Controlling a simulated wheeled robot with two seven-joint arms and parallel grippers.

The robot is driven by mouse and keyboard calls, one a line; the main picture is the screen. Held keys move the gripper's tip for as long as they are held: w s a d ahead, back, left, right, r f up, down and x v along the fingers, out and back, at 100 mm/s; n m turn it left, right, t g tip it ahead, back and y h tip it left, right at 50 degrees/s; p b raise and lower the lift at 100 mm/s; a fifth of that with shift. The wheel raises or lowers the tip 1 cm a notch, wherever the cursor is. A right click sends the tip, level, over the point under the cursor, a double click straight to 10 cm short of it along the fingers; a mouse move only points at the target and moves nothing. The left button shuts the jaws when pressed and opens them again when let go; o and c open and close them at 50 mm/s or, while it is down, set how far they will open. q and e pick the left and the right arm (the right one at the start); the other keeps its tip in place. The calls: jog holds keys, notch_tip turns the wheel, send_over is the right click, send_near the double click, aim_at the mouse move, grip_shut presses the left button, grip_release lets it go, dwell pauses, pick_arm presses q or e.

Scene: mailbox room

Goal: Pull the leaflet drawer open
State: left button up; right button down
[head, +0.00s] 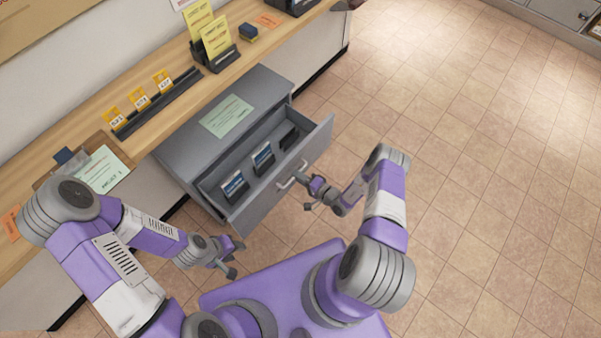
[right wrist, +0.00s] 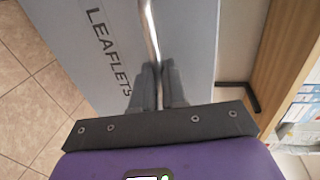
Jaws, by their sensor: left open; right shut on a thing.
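The grey leaflet drawer (head: 292,172) is pulled out from its cabinet (head: 193,151), with its inside showing from above. Several dark leaflet holders with blue and white fronts stand in it, such as this one (head: 264,158). My right gripper (head: 306,187) is at the drawer's front, shut on the bar handle (head: 291,175). In the right wrist view the handle (right wrist: 151,35) runs between the fingers (right wrist: 158,88), beside the word LEAFLETS on the front panel. My left gripper (head: 233,258) is open and empty, in front of the drawer's near corner and apart from it.
A wooden counter (head: 172,124) runs along the wall above the cabinet. It carries a rack with yellow cards (head: 140,101), a yellow leaflet stand (head: 215,42) and a clipboard (head: 103,170). The tiled floor (head: 450,150) to the right is clear.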

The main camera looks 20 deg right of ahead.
jog(key=shift+s+d, duration=0.1)
dwell(0.3)
jog(key=c, duration=1.2)
grip_release()
jog(key=shift+s, duration=0.1)
jog(key=p+v, duration=0.2)
jog(key=v, duration=0.5)
jog(key=shift+s+d, duration=0.15)
jog(key=shift+s, duration=0.05)
